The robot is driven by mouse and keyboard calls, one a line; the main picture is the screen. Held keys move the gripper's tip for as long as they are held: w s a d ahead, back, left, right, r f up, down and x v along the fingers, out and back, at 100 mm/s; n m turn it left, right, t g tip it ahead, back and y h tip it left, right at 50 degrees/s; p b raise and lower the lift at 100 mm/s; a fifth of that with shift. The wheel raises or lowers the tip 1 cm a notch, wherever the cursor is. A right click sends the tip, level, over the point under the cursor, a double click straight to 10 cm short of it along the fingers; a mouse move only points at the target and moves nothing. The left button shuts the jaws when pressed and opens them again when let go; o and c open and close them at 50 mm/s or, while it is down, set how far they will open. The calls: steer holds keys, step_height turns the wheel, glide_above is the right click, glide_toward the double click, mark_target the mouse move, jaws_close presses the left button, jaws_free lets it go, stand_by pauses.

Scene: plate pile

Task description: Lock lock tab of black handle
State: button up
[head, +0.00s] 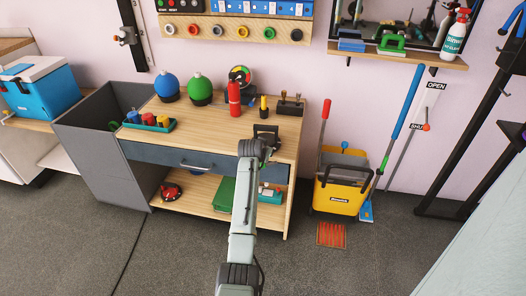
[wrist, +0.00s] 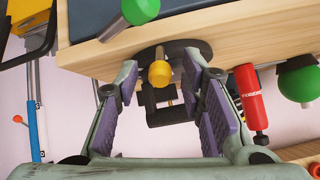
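A black handle-like frame (head: 266,130) stands at the right front of the wooden workbench top. In the wrist view, which looks upside down, a black bracket (wrist: 168,115) and a dark round base show with a yellow knob (wrist: 160,72) in front. I cannot tell which part is the lock tab. My gripper (wrist: 161,78) is open, its purple-padded fingers on either side of the yellow knob, with visible gaps and nothing held. In the head view my gripper (head: 264,150) is at the bench's front right edge, beside the black frame and partly hiding it.
A red extinguisher-like bottle (wrist: 251,98) and green ball (wrist: 297,80) stand near the right finger. A drawer (head: 195,163) lies below the bench top. A yellow mop bucket (head: 338,198) stands right of the bench.

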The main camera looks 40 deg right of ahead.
steer(key=shift+a, duration=0.1)
steer(key=v, duration=1.2)
